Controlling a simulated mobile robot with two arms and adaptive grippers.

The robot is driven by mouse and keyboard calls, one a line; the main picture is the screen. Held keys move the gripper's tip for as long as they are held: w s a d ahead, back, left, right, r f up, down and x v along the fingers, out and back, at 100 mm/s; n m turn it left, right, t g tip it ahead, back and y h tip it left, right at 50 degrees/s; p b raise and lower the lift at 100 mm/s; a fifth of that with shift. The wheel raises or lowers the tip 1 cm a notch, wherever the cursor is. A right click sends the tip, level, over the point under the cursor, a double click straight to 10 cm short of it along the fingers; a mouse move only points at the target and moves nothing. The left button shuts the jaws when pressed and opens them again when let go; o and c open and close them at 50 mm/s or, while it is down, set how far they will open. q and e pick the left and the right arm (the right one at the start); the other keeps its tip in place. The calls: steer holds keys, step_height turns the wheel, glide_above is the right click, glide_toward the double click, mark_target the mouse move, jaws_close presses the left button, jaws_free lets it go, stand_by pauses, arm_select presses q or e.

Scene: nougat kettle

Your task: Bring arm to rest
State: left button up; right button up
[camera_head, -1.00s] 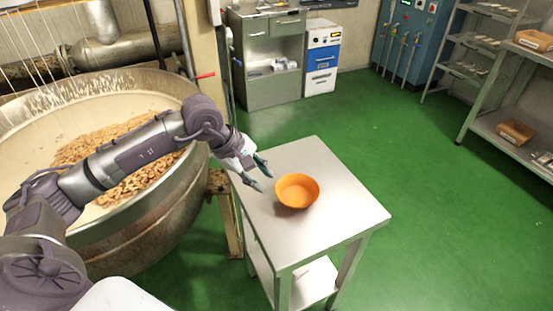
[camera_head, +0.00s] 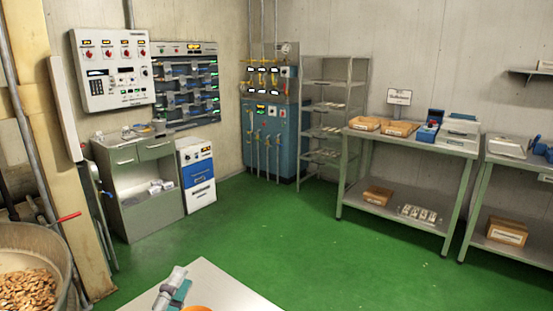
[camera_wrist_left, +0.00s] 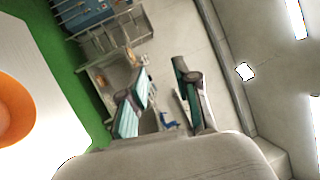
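My left gripper (camera_head: 172,289) shows at the bottom edge of the head view, in front of the white-topped table (camera_head: 222,284). In the left wrist view its two fingers (camera_wrist_left: 161,72) stand apart with nothing between them, pointing toward the cabinet and wall. An orange bowl (camera_head: 197,308) is only just visible at the bottom edge of the head view. It also shows at the left edge of the wrist view (camera_wrist_left: 14,108), clear of the fingers. Most of my left arm is out of view. My right gripper is not in view.
The kettle rim (camera_head: 62,250) with nuts in it is at the lower left, beside a beige post (camera_head: 62,130). A grey cabinet (camera_head: 140,205) and a white-and-blue unit (camera_head: 198,180) stand behind. Shelving tables (camera_head: 405,205) are at right. The green floor (camera_head: 300,235) between is clear.

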arm_select(q)
steer(key=s+a+f+n+g+y, duration=0.2)
steer(key=f+n, duration=0.2)
steer(key=f, duration=0.1)
steer(key=s+a+f+n+g+y, duration=0.2)
steer(key=f+n+g+y, duration=0.1)
steer(key=f+n, duration=0.2)
steer(key=s+a+f+n+g+y, duration=0.2)
steer(key=f+n, duration=0.2)
steer(key=f, duration=0.1)
steer(key=shift+s+a+f+n+g, duration=0.1)
steer(key=shift+s+f+n+g, duration=0.2)
steer(key=shift+f+n, duration=0.1)
steer(key=s+d+f+n+g+h, duration=0.1)
steer(key=s+d+f+n+g, duration=0.15)
steer(key=s+f+g, duration=0.5)
steer(key=s+d+f+n+g+h, duration=0.15)
steer(key=s+f+n, duration=0.25)
steer(key=s, duration=0.7)
step_height(320, 180, down, 26)
steer(key=g, duration=0.2)
steer(key=s+a+f, duration=0.3)
steer(key=s+f, duration=1.3)
steer(key=s, duration=0.1)
steer(key=shift+a+m+g+y, duration=0.2)
steer(key=shift+m+g+y, duration=0.2)
steer(key=shift+m+y, duration=0.05)
